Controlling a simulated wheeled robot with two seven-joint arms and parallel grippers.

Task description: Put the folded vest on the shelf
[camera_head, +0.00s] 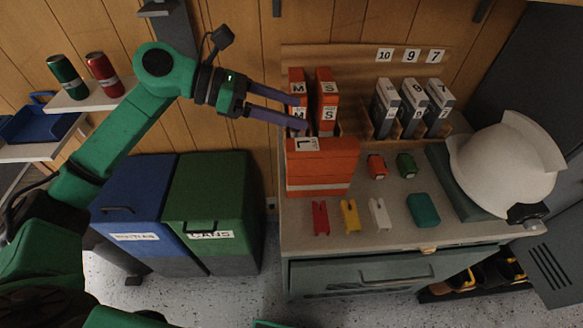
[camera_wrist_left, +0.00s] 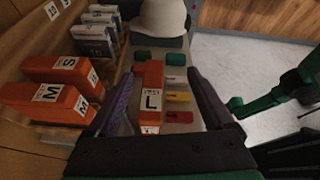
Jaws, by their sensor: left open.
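The folded vest marked L (camera_head: 325,172) is a thick orange bundle lying on the grey cabinet top, its white label at the back left edge. My left gripper (camera_head: 302,113) is open and empty above and behind the label. In the left wrist view the vest (camera_wrist_left: 151,82) shows between the spread fingers (camera_wrist_left: 160,76), apart from them as far as I can tell. The wooden shelf (camera_head: 350,56) stands at the back of the cabinet top. Orange vests marked M (camera_head: 298,88) and S (camera_head: 327,88) stand upright in it.
Grey boxes (camera_head: 412,108) stand right of the vests. A white helmet (camera_head: 505,165), small red and green blocks, coloured clips (camera_head: 350,215) and a teal item (camera_head: 423,210) occupy the cabinet top. Blue and green bins (camera_head: 212,205) stand left. Two cans (camera_head: 103,73) sit on a wall shelf.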

